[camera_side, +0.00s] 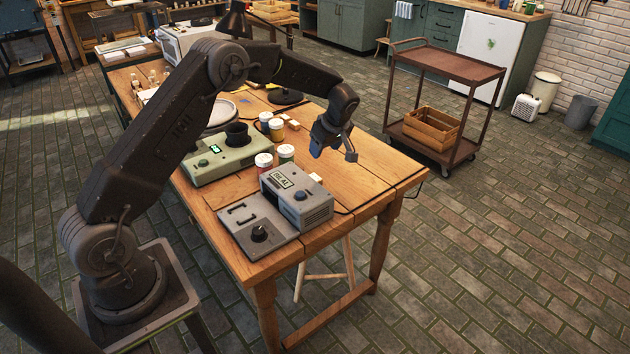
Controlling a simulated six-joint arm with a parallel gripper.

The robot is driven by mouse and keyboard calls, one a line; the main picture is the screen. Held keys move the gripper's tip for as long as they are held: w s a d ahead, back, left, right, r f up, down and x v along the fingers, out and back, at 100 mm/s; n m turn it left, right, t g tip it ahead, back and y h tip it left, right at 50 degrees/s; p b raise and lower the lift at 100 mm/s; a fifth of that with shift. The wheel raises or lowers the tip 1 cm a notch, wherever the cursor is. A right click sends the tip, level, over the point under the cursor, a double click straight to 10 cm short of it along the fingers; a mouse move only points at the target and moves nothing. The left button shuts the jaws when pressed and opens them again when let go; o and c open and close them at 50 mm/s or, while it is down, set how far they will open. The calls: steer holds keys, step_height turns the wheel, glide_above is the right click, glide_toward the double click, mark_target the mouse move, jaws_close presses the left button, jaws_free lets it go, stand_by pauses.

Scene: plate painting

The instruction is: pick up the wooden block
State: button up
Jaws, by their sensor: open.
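My gripper (333,152) hangs above the right part of the wooden table with its fingers apart, one looking blue and one grey. Nothing shows between them. A small pale block (294,125), which looks wooden, lies on the table to the left of my gripper, apart from it. Another small pale piece lies close by, and I cannot tell which is the task's block. Both are too small to make out in detail.
Paint jars (276,129) stand left of the small blocks. A green scale (220,158) and a grey boxy device (297,198) stand on the near part of the table (378,172). The tabletop right of my gripper is clear. A cart (445,62) with a crate stands beyond.

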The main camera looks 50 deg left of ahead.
glide_above(315, 177)
steer(key=d, duration=0.2)
steer(key=f, duration=0.8)
steer(key=shift+s, duration=0.2)
steer(key=shift+d+x, duration=0.15)
steer(key=shift+x, duration=1.25)
steer(key=shift+d+x, duration=0.15)
steer(key=shift+x, duration=1.25)
steer(key=shift+w+f, duration=0.1)
steer(key=shift+w, duration=0.1)
steer(key=c, duration=1)
